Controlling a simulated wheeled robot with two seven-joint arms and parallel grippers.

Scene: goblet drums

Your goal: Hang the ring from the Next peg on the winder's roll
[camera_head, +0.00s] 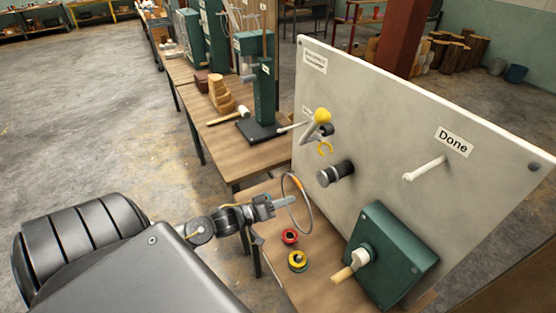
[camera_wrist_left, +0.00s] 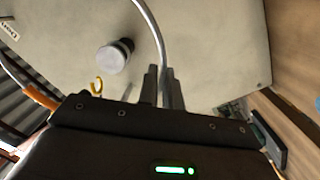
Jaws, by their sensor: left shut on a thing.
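My left gripper (camera_head: 284,202) is shut on the thin grey ring (camera_head: 308,222), which has an orange section. It holds the ring upright in front of the board, left of and below the roll. In the left wrist view the ring (camera_wrist_left: 163,45) rises from between the fingertips (camera_wrist_left: 160,88). The winder's roll (camera_head: 337,173) is a dark cylinder with a lighter end, sticking out from the board; it also shows in the left wrist view (camera_wrist_left: 115,55). The ring is apart from the roll in the head view. A white peg (camera_head: 291,127) at the board's left edge is bare.
A yellow-knobbed lever (camera_head: 321,116) and yellow hook (camera_head: 325,149) sit above the roll. The Done peg (camera_head: 425,168) is empty at right. A green crank box (camera_head: 390,255) stands below. Red (camera_head: 289,237) and yellow (camera_head: 298,261) rolls lie on the bench.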

